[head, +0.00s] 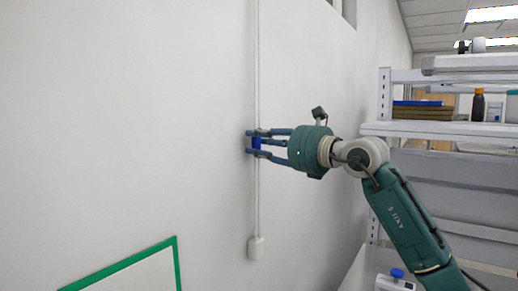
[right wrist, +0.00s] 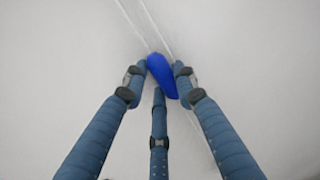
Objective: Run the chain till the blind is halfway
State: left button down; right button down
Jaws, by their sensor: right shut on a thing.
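The thin white chain (head: 257,60) hangs straight down the pale wall in the head view, in front of the wall or close to it. A white block (head: 256,247) sits at its lower end. A blue grip (head: 256,143) shows on the chain between the fingers of my right gripper (head: 259,140), which is shut on it. In the right wrist view the blue grip (right wrist: 162,76) lies between the three fingertips, and two thin pale lines run diagonally past it. The blind is not in view. My left gripper is not in view.
A white shelf unit (head: 384,100) with bottles (head: 478,105) and a stack of flat things (head: 423,110) stands at right. A green frame line (head: 120,264) marks the wall at lower left.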

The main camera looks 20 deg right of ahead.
jog(key=shift+r, duration=0.1)
jog(key=c, duration=1.3)
grip_release()
jog(key=shift+s+d, duration=0.2)
jog(key=shift+s, duration=0.05)
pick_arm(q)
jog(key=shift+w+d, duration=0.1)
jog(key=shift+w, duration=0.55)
pick_arm(e)
jog(key=v, duration=1.1)
jog(key=shift+s, duration=0.25)
jog(key=shift+d, duration=0.1)
